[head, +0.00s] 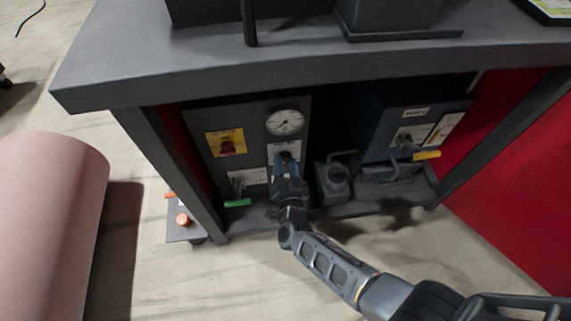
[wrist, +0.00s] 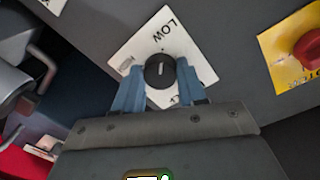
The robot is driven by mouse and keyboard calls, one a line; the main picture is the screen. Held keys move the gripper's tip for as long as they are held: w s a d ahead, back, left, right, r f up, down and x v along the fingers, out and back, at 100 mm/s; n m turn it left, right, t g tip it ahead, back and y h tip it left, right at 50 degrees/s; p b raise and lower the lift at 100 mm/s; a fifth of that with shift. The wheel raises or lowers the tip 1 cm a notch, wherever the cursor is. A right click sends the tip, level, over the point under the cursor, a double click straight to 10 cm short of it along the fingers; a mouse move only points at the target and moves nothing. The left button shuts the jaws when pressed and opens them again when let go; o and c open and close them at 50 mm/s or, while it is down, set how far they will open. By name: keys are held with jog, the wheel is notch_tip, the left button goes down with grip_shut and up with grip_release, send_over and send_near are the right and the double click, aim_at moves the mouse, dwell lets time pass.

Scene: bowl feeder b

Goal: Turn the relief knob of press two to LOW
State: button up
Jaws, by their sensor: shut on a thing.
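The black relief knob (wrist: 160,70) is in the middle of the wrist view, on a white label plate (wrist: 194,62) on the grey panel. The word LOW is printed near the knob's upper side in that view. A short white mark shows on the knob face, roughly in line with LOW; which end is the pointer is hard to tell. My gripper (wrist: 160,76) is shut on the knob, with one blue finger on each side. In the head view my gripper (head: 287,168) covers the knob, below the label plate (head: 284,149).
A round gauge (head: 285,122) sits above the knob, and a red switch on a yellow plate (head: 226,143) is to its left. A green-handled lever (head: 238,203) is low left. A grey fitting (head: 333,180) and a yellow-handled lever (head: 427,155) stand right. The bench top (head: 200,71) overhangs.

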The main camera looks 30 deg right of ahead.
jog(key=shift+f, duration=0.1)
dwell(0.4)
jog(key=o, duration=1.1)
jog(key=shift+c, duration=0.2)
jog(key=p+v, duration=0.2)
jog(key=v, duration=0.5)
jog(key=shift+s+a, duration=0.15)
jog(key=shift+s, duration=0.2)
